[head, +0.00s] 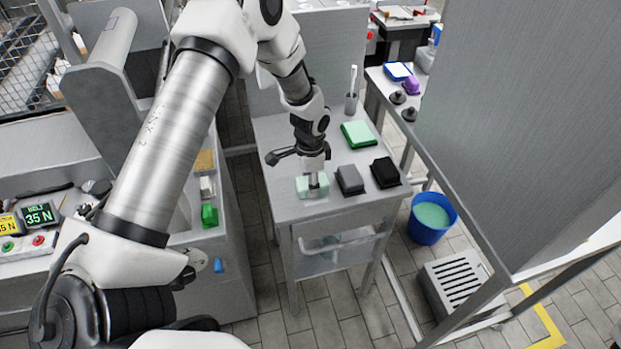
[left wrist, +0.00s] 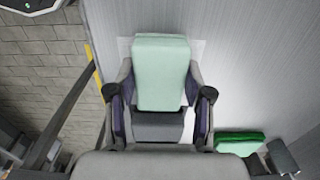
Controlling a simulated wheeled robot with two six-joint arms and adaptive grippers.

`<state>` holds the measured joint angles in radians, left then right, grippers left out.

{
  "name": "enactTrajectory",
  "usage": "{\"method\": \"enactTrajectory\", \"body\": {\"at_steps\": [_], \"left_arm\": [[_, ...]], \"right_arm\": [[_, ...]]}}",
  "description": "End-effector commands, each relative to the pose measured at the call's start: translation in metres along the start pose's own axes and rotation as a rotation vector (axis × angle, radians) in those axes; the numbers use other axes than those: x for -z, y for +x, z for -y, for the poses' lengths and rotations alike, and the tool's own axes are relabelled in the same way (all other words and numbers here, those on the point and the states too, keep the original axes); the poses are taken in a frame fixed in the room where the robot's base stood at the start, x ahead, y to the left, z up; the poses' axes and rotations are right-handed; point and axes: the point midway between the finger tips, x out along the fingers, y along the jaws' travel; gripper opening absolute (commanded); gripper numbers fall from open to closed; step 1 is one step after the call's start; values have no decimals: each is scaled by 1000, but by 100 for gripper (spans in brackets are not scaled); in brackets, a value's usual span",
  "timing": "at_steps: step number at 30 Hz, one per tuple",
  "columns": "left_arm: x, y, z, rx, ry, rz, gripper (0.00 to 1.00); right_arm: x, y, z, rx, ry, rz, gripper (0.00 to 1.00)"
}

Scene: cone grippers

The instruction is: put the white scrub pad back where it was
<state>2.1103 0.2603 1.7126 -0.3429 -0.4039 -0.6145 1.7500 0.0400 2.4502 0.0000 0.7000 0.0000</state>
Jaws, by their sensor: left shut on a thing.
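The white scrub pad, which looks pale mint green, is at the near left of the small grey table (head: 283,215); in the head view it is a pale block (head: 303,188). My left gripper (head: 314,184) points down over it and is shut on it. In the left wrist view the pad (left wrist: 160,70) sits between the two fingers (left wrist: 160,105), in front of a paler white patch (left wrist: 199,48). I cannot tell whether the pad touches the tabletop. My right gripper is not in view.
A green pad (head: 358,134) and a cup with a brush (head: 351,104) are farther back. A blue bucket (head: 431,218) stands on the floor to the right.

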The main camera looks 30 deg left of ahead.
Motion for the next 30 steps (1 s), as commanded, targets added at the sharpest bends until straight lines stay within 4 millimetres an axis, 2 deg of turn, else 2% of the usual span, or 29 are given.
{"method": "enactTrajectory", "body": {"at_steps": [10, 11, 12, 20, 24, 26, 30], "left_arm": [[0, 7, 0, 2, 0, -2, 23], [1, 6, 0, 2, 0, -2, 61], [1, 6, 0, 2, 0, -2, 76], [1, 6, 0, 2, 0, -2, 76], [1, -1, 0, 3, 0, -4, 76], [1, -9, 0, 3, 0, -4, 76], [2, -41, 1, 5, 0, -7, 76]], "right_arm": [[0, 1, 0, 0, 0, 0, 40], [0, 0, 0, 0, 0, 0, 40], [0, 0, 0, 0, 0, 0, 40], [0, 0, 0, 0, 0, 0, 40], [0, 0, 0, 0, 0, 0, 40], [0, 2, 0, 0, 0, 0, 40], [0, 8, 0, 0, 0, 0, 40]]}}
